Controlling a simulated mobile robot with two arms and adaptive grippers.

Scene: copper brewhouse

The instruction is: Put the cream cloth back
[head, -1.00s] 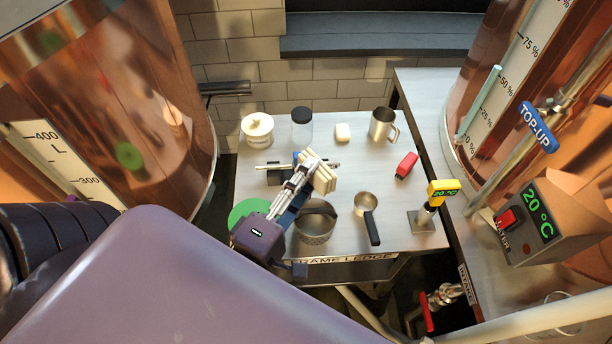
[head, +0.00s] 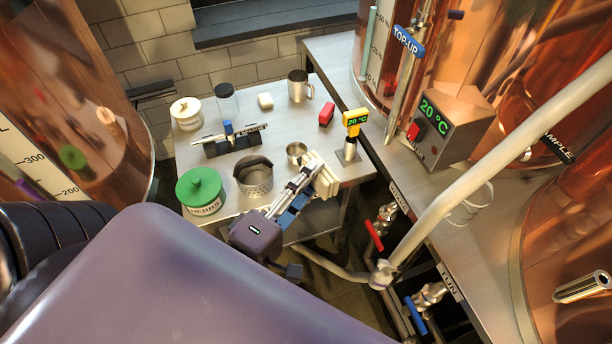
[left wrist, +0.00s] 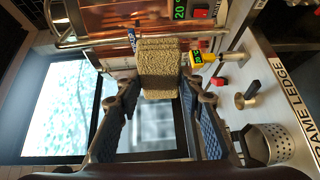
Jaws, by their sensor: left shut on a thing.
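My left gripper (head: 306,184) is shut on the cream cloth (head: 324,172), a folded, thick bundle. In the left wrist view the cloth (left wrist: 158,68) looks tan and rough, and sits between the two fingers (left wrist: 155,95). My right gripper is in neither view.
On the table are a green-lidded herbs jar (head: 201,189), a perforated basket (head: 254,178), a white crock (head: 186,112), a glass jar (head: 227,100), a steel mug (head: 298,88), a red object (head: 327,113) and a yellow thermometer (head: 355,121). A pale pipe (head: 450,190) crosses at right.

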